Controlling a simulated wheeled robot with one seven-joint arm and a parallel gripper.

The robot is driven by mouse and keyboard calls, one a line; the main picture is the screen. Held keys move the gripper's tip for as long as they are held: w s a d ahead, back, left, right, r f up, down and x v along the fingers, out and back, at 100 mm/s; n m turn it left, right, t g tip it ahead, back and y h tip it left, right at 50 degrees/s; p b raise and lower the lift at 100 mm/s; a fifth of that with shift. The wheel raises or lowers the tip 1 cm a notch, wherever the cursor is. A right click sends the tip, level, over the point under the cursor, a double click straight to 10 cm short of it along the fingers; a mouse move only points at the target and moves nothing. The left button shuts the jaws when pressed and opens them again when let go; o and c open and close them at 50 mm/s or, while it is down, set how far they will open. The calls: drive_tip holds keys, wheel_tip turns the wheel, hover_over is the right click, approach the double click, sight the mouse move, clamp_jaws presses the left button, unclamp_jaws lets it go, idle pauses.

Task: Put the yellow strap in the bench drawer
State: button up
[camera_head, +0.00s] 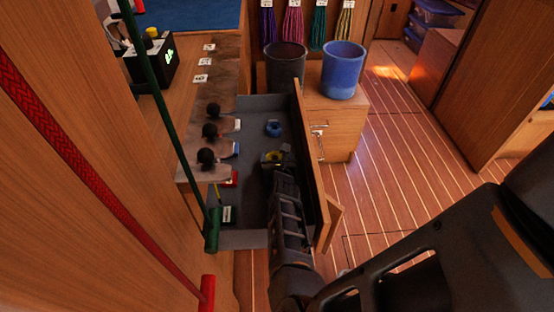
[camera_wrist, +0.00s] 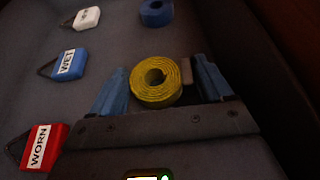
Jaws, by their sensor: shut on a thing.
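The yellow strap (camera_wrist: 156,82) is a rolled coil, standing out between the blue fingers of my gripper (camera_wrist: 160,88) in the wrist view. In the head view, the strap (camera_head: 274,159) and my gripper (camera_head: 275,163) are over the open bench drawer (camera_head: 256,105), near its right wall. My gripper is shut on the strap. The drawer is grey inside with a wooden front. I cannot tell whether the strap touches the drawer floor.
A blue coil (camera_head: 274,128) lies in the drawer beyond the strap. Along the left are a white tag (camera_wrist: 87,18), a blue WET tag (camera_wrist: 69,64) and a red WORN tag (camera_wrist: 42,147). A blue bin (camera_head: 343,70) and a dark bin (camera_head: 285,66) stand behind.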

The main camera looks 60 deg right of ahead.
drive_tip(key=shift+f, duration=0.1)
drive_tip(key=o, duration=1)
drive_tip(key=shift+a+r, duration=0.1)
drive_tip(key=shift+r, duration=0.15)
drive_tip(key=p+v, duration=0.1)
drive_tip(key=v, duration=1)
drive_tip(key=shift+s+a+r+p, duration=0.1)
drive_tip(key=shift+s+a+p, duration=0.1)
drive_tip(key=shift+a+p, duration=0.1)
